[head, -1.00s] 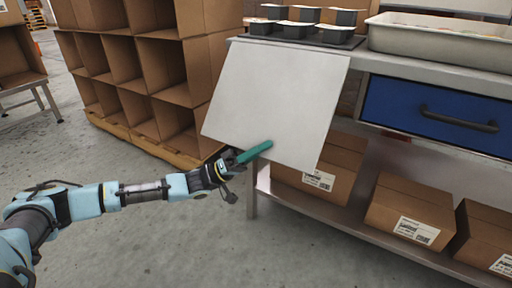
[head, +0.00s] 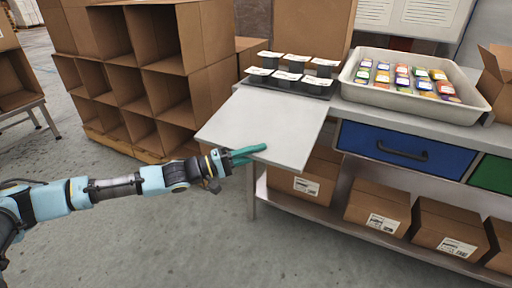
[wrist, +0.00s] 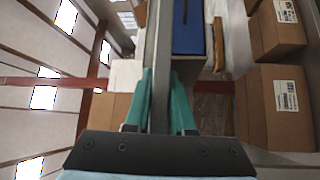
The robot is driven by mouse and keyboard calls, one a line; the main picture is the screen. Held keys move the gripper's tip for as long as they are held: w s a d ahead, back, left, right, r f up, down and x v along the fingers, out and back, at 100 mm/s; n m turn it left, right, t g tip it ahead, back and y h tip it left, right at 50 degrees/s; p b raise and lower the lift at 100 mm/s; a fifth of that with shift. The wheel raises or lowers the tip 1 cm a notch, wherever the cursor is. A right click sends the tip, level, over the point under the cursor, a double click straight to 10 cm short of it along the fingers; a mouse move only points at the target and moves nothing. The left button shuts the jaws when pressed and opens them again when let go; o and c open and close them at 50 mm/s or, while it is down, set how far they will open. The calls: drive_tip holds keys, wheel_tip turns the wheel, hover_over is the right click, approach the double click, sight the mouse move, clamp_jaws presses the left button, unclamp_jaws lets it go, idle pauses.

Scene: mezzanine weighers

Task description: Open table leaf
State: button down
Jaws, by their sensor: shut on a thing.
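The table leaf (head: 264,127) is a pale grey panel at the left end of the workbench. In the head view it slopes a little down from the bench edge toward my arm. My gripper (head: 250,154) is at the leaf's free near edge, its teal fingers shut on it. In the wrist view the leaf (wrist: 160,95) shows edge-on as a grey strip between the two teal fingers (wrist: 160,100). The finger under the leaf is mostly hidden in the head view.
A black tray of cups (head: 290,85) stands on the bench by the leaf's hinge side. A pale bin (head: 410,97) of colourful packs is to its right. A blue drawer (head: 400,149) is below. Cardboard boxes (head: 379,208) sit on the lower shelf. Cardboard cubbies (head: 160,80) stand left.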

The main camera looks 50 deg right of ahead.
drive_tip(key=shift+n+t+y, duration=0.5)
drive_tip(key=shift+n, duration=0.3)
drive_tip(key=shift+a+r+p, duration=0.15)
drive_tip(key=shift+r+p, duration=2.1)
drive_tip(key=shift+r, duration=0.3)
drive_tip(key=c, duration=0.8)
unclamp_jaws()
drive_tip(key=shift+o, duration=0.2)
drive_tip(key=shift+w+a+f, duration=0.15)
drive_tip(key=shift+w+a, duration=0.15)
drive_tip(key=shift+a, duration=0.1)
drive_tip(key=b+v, duration=0.2)
drive_tip(key=v, duration=0.7)
drive_tip(key=shift+w+a+b, duration=0.15)
drive_tip(key=shift+a+b, duration=0.15)
drive_tip(key=shift+a, duration=0.05)
